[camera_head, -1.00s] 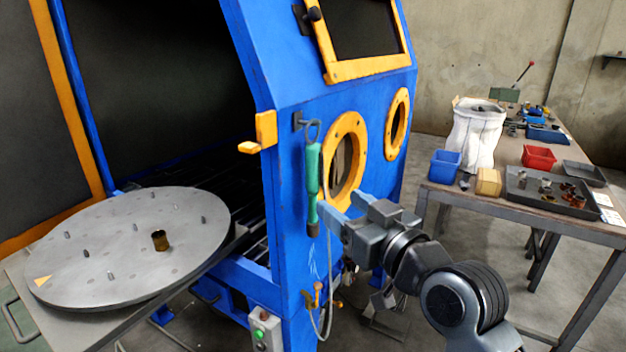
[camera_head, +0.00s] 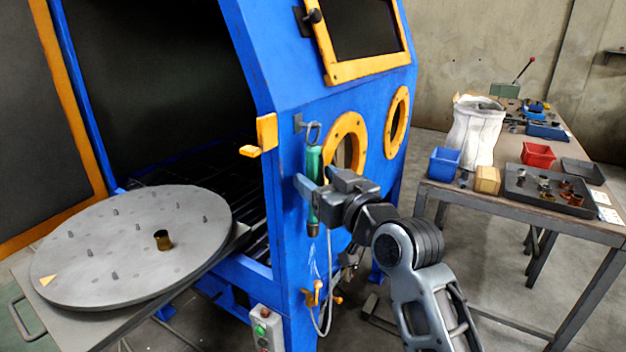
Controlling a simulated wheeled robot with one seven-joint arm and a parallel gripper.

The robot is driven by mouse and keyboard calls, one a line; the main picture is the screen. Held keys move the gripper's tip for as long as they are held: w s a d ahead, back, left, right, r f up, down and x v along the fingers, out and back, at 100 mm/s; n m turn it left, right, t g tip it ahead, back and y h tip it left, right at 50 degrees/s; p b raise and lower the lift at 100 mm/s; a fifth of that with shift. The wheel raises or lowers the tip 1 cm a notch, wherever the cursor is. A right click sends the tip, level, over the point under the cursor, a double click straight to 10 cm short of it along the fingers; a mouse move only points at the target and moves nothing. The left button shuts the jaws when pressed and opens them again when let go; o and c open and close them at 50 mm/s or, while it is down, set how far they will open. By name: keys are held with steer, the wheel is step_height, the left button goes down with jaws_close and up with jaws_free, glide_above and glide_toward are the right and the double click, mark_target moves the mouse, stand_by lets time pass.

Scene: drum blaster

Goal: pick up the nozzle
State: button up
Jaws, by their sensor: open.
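The green-handled piece (camera_head: 314,165), which looks like the nozzle, hangs upright by a ring from a dark hook on the blue cabinet's front corner. Its lower end is dark. My gripper (camera_head: 313,182) is open in front of the cabinet at the height of the green handle. In the picture, one blue-grey finger lies left of the handle and the other near its right side. I cannot tell whether either finger touches it. Part of the handle is hidden behind the fingers.
The blue cabinet (camera_head: 285,190) has orange-rimmed round ports right behind my gripper. A grey turntable (camera_head: 110,270) with pegs and a small brass cylinder (camera_head: 162,240) extends at left. A hose (camera_head: 328,300) hangs below. A workbench (camera_head: 520,212) with bins stands at right.

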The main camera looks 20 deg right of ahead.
jaws_close()
stand_by(0.4)
steer(key=shift+r, duration=0.1)
steer(key=shift+r, duration=0.5)
steer(key=s+d+b, duration=0.2)
steer(key=s, duration=1.6)
steer(key=shift+d+r, duration=0.15)
steer(key=shift+d, duration=0.25)
